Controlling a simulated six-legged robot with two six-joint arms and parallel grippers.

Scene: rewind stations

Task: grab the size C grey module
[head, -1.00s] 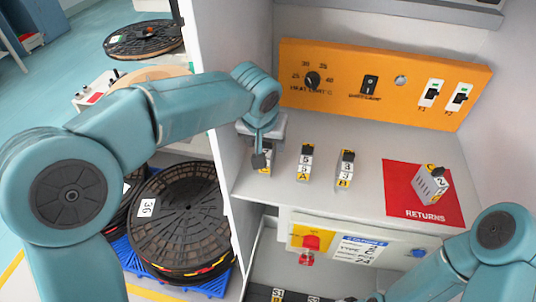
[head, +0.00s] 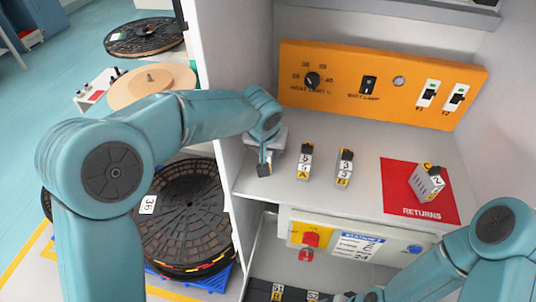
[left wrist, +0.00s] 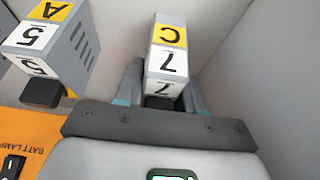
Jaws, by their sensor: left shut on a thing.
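The size C grey module (left wrist: 168,42), with a yellow C label and white 7 labels, stands between my left gripper's fingers in the left wrist view. My left gripper (head: 265,158) is shut on it at the left end of the grey shelf. In the head view the gripper hides most of that module (head: 264,170). The size A module (head: 304,162) stands just to its right; it also shows in the left wrist view (left wrist: 50,45). My right arm reaches in at the lower right; its gripper's fingers are too unclear to read.
The size B module (head: 345,168) stands right of A. An orange switch panel (head: 330,70) is behind. A white side wall (head: 225,100) borders the left. The shelf front is clear.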

